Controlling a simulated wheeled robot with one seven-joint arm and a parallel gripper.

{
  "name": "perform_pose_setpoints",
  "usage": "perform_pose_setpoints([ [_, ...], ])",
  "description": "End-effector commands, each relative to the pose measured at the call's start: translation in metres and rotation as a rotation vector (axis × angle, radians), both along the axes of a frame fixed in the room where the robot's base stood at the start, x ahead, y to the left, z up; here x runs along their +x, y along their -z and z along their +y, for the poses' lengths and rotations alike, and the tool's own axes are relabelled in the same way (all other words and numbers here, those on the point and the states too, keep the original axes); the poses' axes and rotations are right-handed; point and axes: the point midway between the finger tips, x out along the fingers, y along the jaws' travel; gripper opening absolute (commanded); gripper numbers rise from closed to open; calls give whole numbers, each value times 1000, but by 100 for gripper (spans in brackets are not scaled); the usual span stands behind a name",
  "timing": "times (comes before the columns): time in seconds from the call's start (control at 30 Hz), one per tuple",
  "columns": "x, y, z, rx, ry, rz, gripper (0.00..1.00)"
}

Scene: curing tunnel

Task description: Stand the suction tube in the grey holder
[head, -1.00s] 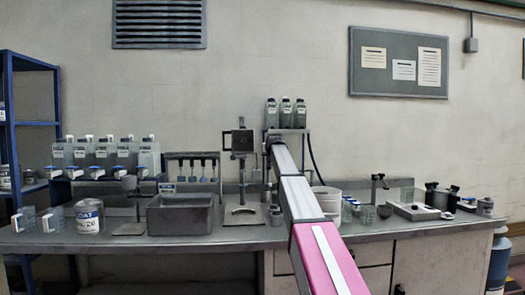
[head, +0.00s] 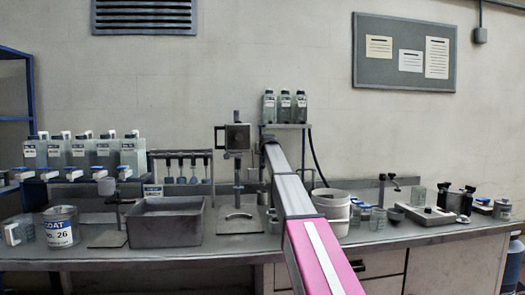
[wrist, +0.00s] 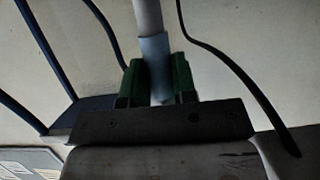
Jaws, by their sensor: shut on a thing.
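My gripper (wrist: 157,68) shows in the wrist view, its two green fingers shut on a slim tube. This suction tube (wrist: 155,50) is pale grey with a light blue sleeve between the fingers; its far end runs out of the top of the picture. In the head view my arm reaches forward over the bench and hides the gripper and the tube. I cannot pick out the grey holder with certainty; it may be hidden behind my arm.
The bench holds a grey bin (head: 166,224), an upright stand (head: 237,175), a paint can (head: 61,227) and a white tub (head: 332,207). Several bottles (head: 82,153) stand at the left, and three bottles (head: 285,106) stand on a raised shelf. A dark hose (wrist: 238,85) hangs near my gripper.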

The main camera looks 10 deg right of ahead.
Motion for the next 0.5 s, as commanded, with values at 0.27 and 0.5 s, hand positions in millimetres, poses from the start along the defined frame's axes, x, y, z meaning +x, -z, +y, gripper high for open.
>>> perform_pose_setpoints([
  [0.27,0,20,0,0,0,-1,0],
  [0.5,0,36,0,0,0,0,0],
])
